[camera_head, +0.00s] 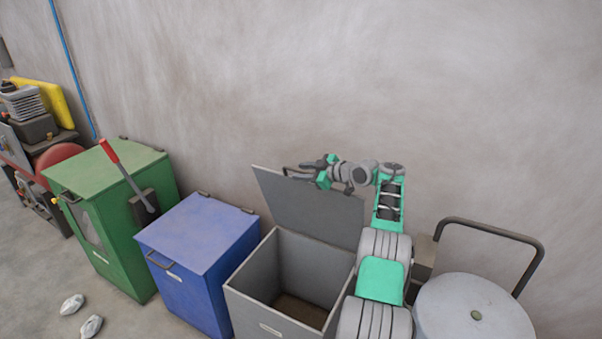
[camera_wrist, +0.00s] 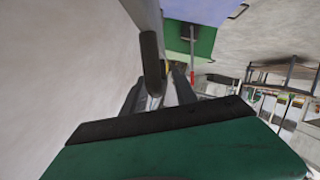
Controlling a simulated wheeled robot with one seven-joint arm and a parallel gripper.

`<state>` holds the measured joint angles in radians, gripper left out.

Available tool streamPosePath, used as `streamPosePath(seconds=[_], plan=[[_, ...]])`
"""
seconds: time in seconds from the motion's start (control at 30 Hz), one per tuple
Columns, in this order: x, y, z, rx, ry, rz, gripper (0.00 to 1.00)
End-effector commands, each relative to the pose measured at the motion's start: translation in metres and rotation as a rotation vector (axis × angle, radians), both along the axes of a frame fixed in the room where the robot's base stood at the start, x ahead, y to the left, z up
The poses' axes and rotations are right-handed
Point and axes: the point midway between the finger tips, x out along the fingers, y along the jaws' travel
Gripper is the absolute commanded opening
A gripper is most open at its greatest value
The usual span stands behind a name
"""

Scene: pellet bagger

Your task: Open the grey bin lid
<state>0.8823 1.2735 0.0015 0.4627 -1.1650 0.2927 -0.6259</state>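The grey bin (camera_head: 250,292) has its lid (camera_head: 310,212) raised, tilted back toward the wall, and its dark inside shows. The lid's dark handle (camera_head: 289,171) is at its upper left edge. My gripper (camera_head: 307,172) is at the upper edge of the lid, close beside the handle. In the wrist view the dark handle (camera_wrist: 151,66) stands just ahead of the fingers (camera_wrist: 158,88). The fingers are apart, with a gap visible beside the handle. Whether a finger touches the handle is hard to tell.
A blue bin (camera_head: 197,240) and a green bin (camera_head: 105,190) with a red-handled lever (camera_head: 125,172) stand left, both lids shut. A round grey drum (camera_head: 470,305) and a bent rail (camera_head: 495,232) are right. Pale lumps (camera_head: 91,326) lie on the floor. The wall is close behind.

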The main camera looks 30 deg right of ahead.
Motion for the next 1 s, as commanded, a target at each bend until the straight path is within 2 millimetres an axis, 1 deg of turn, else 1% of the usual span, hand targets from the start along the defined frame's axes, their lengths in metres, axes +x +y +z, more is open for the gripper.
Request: streamPosePath(seconds=[0.17, 0.3, 0.4, 0.53, 0.73, 0.77, 0.83, 0.9, 0.97, 1.0], plan=[[-0.019, -0.007, 0.005, -0.002, -0.001, -0.003, 0.34], [-0.045, -0.016, 0.015, -0.001, -0.002, -0.002, 0.34], [-0.059, -0.02, 0.021, -0.001, -0.001, -0.001, 0.34], [-0.066, -0.022, 0.026, 0.0, -0.001, 0.001, 0.34], [-0.066, -0.022, 0.026, 0.0, -0.001, 0.001, 0.34], [-0.066, -0.022, 0.027, 0.0, -0.001, 0.001, 0.32], [-0.064, -0.018, 0.029, 0.002, 0.005, 0.0, 0.26], [-0.056, -0.007, 0.036, 0.008, 0.028, -0.006, 0.2], [-0.045, 0.015, 0.046, 0.022, 0.068, -0.015, 0.15], [-0.037, 0.036, 0.055, 0.034, 0.108, -0.028, 0.12]])
